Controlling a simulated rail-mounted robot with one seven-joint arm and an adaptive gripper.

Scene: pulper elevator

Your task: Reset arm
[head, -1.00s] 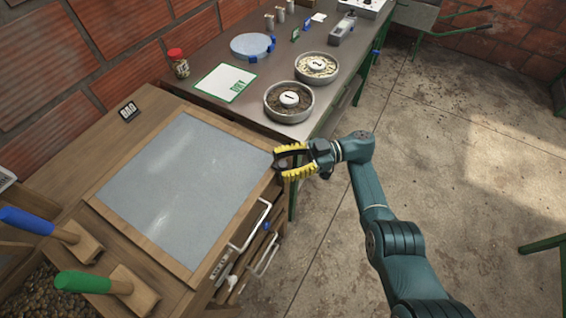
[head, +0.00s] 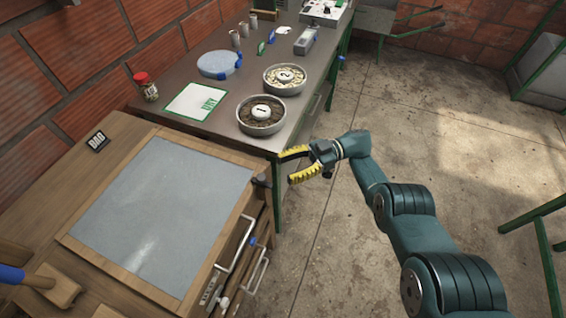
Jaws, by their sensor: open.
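My gripper (head: 284,167) is open and empty, with its yellow fingers spread. It hangs at the end of my green arm, just right of the wooden bench with the grey panel (head: 165,205). The fingertips point left, near the bench's far right corner and the front edge of the metal table. No object shows between the fingers.
The metal table (head: 178,78) holds pan 1 (head: 261,115), pan 2 (head: 285,79), a blue disc (head: 219,64), a DRY sheet (head: 195,102) and a red-lidded jar (head: 146,86). A blue-handled tool (head: 62,291) lies at lower left.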

